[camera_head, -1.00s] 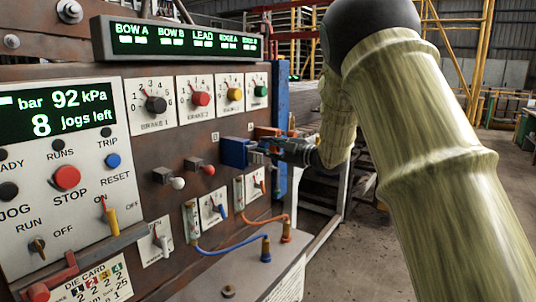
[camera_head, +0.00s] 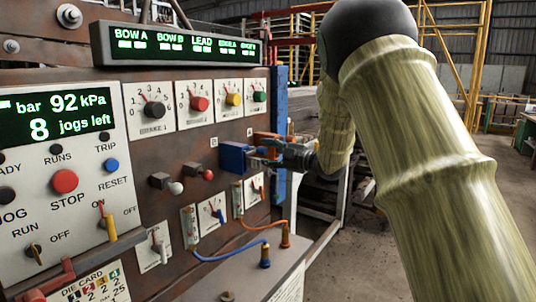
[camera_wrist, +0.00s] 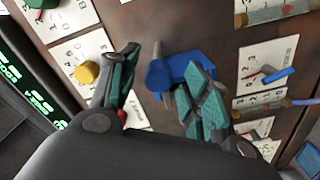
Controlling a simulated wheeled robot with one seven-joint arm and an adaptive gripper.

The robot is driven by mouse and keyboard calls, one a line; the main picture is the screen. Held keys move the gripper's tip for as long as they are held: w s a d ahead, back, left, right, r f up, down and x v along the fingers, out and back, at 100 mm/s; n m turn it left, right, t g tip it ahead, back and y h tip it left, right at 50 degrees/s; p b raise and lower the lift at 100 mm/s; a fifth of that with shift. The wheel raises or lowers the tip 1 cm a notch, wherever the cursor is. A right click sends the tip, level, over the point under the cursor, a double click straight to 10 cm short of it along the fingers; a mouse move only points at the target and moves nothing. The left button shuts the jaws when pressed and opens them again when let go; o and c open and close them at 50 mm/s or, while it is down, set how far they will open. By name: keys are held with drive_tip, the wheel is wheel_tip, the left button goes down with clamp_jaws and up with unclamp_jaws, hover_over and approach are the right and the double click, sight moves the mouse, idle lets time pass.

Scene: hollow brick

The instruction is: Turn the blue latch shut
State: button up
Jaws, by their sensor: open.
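The blue latch (camera_head: 235,157) sticks out as a block from the brown panel, right of the black and red knobs. In the wrist view the blue latch (camera_wrist: 175,72) lies ahead of the fingers, nearer the right-hand one, which partly covers it. My gripper (camera_head: 270,155) is at the latch's right end in the head view. In the wrist view my gripper (camera_wrist: 161,57) is open, its teal-padded fingers apart with a grey bar between them. I cannot tell whether a finger touches the latch.
An orange block (camera_head: 266,138) sits just behind the gripper. Above are dials, including a yellow knob (camera_head: 233,100). Below are small lever plates and blue (camera_head: 235,250) and orange (camera_head: 262,221) cables. A blue post (camera_head: 279,110) edges the panel. Floor to the right is open.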

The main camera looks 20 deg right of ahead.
drive_tip(key=v, duration=0.8)
drive_tip(key=shift+d+f, duration=0.1)
drive_tip(key=shift+f, duration=0.05)
idle(0.5)
drive_tip(key=s+a+f+m+g+h, duration=0.1)
drive_tip(key=s+f+m+h, duration=0.2)
drive_tip(key=f, duration=0.9)
drive_tip(key=s+a+f+m+h+p, duration=0.1)
drive_tip(key=s+f+m+h, duration=0.2)
drive_tip(key=f, duration=0.9)
drive_tip(key=s+a+f+m+g+h, duration=0.15)
drive_tip(key=f+m, duration=0.35)
drive_tip(key=f, duration=0.7)
drive_tip(key=s+a+f+m+g+h, duration=0.2)
drive_tip(key=s+f+m+g, duration=0.2)
drive_tip(key=s+f, duration=1.3)
drive_tip(key=s+a+f+m+g, duration=0.1)
drive_tip(key=s+f+g, duration=0.1)
drive_tip(key=s, duration=0.8)
drive_tip(key=s+a+f+m+g+h+p, duration=0.1)
drive_tip(key=s+a+f+m+g, duration=0.1)
drive_tip(key=s, duration=0.9)
drive_tip(key=s+a+f+m+g, duration=0.1)
drive_tip(key=s+f+g, duration=0.2)
drive_tip(key=s, duration=0.8)
wheel_tip(320, 180, down, 3)
drive_tip(key=shift+s+r+g, duration=0.15)
drive_tip(key=shift+s+g, duration=0.05)
drive_tip(key=shift+g, duration=0.15)
